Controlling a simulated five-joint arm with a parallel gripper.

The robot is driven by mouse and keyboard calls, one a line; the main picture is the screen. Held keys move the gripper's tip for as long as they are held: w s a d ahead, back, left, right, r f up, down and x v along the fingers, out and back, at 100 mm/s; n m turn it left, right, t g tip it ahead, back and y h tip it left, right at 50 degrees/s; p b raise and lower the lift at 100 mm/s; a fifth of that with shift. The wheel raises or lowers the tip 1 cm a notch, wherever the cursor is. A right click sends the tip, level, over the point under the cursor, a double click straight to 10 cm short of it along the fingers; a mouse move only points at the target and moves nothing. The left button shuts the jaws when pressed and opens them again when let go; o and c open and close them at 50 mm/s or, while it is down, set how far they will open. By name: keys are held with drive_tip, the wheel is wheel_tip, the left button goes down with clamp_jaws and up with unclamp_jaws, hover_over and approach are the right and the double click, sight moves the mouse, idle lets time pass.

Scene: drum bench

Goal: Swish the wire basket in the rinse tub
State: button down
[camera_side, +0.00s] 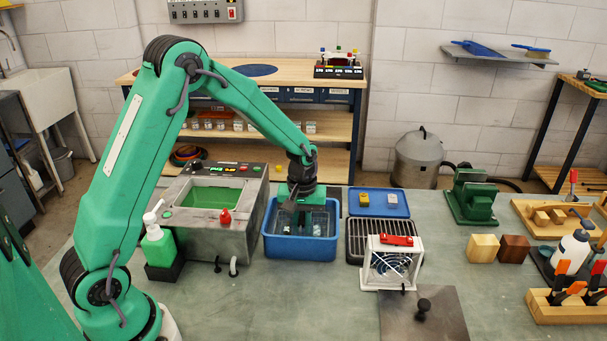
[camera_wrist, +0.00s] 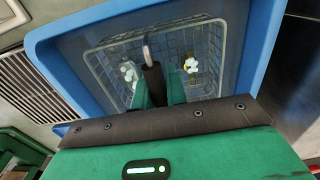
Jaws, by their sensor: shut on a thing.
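The blue rinse tub (camera_side: 302,249) stands at the middle of the bench. The wire basket (camera_wrist: 206,50) is inside the tub's walls; in the side view it is mostly hidden by the tub and my gripper (camera_side: 296,207). In the wrist view my gripper (camera_wrist: 160,90) points down into the tub, shut on the basket's upright handle (camera_wrist: 148,50). A small white and yellow part (camera_wrist: 190,66) and a white part (camera_wrist: 128,72) show in the basket. I cannot tell whether the basket touches the tub's floor.
A grey machine with a green-filled basin (camera_side: 212,195) stands close left of the tub. A black rack (camera_side: 375,236), a blue tray (camera_side: 379,203) and a white fan box (camera_side: 391,265) are close on the right. The bench in front of the tub is clear.

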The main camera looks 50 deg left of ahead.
drive_tip(key=shift+r, duration=0.15)
drive_tip(key=shift+r, duration=0.95)
drive_tip(key=shift+f, duration=1.1)
drive_tip(key=shift+r, duration=0.15)
drive_tip(key=shift+r, duration=1)
drive_tip(key=shift+f, duration=0.1)
drive_tip(key=shift+f, duration=1.05)
drive_tip(key=shift+r, duration=0.15)
